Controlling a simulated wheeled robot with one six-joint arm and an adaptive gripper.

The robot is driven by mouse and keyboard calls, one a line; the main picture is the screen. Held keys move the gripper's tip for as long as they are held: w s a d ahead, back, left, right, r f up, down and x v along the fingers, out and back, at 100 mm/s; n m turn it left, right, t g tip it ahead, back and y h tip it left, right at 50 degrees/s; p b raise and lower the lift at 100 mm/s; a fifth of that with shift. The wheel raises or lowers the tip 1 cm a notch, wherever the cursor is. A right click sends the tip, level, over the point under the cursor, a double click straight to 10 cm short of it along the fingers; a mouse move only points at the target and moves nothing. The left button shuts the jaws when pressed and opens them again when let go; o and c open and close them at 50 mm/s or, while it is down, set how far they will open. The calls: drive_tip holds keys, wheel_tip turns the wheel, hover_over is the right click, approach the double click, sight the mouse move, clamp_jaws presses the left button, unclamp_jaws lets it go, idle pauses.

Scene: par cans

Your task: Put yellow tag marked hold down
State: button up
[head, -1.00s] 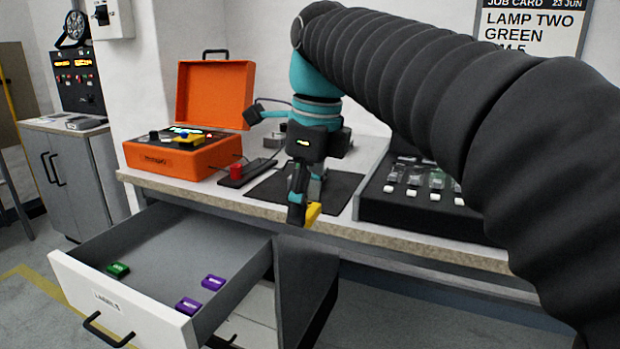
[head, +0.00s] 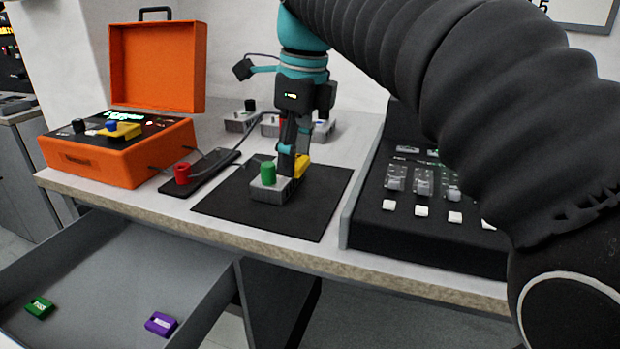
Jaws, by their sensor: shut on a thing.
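My gripper (head: 287,170) points down over the black mat (head: 225,200) on the bench. It is shut on a yellow tag (head: 302,164), which shows at the right of the fingers. The fingers hide part of the tag, and I cannot read its marking. A small grey box with a green knob (head: 268,172) stands on the mat, just left of and in front of the fingertips. I cannot tell whether the tag touches the box or the mat.
An orange case (head: 120,152) with its lid up stands at left, with a yellow piece on its panel. A black strip with a red plug (head: 182,174) lies beside the mat. A black console (head: 430,225) stands at right. The open drawer (head: 110,265) below holds green and purple tags.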

hover_over(317, 194)
wheel_tip(317, 194, down, 5)
drive_tip(key=shift+s+d+r, duration=0.15)
drive_tip(key=shift+f+b, duration=0.6)
drive_tip(key=shift+f, duration=1.4)
drive_tip(key=shift+f, duration=0.15)
drive_tip(key=o, duration=0.9)
drive_tip(key=shift+o, duration=0.2)
wheel_tip(317, 194, up, 12)
drive_tip(key=d+p, duration=0.1)
drive_tip(key=p, duration=0.2)
drive_tip(key=shift+s+d, duration=0.15)
drive_tip(key=shift+s, duration=0.05)
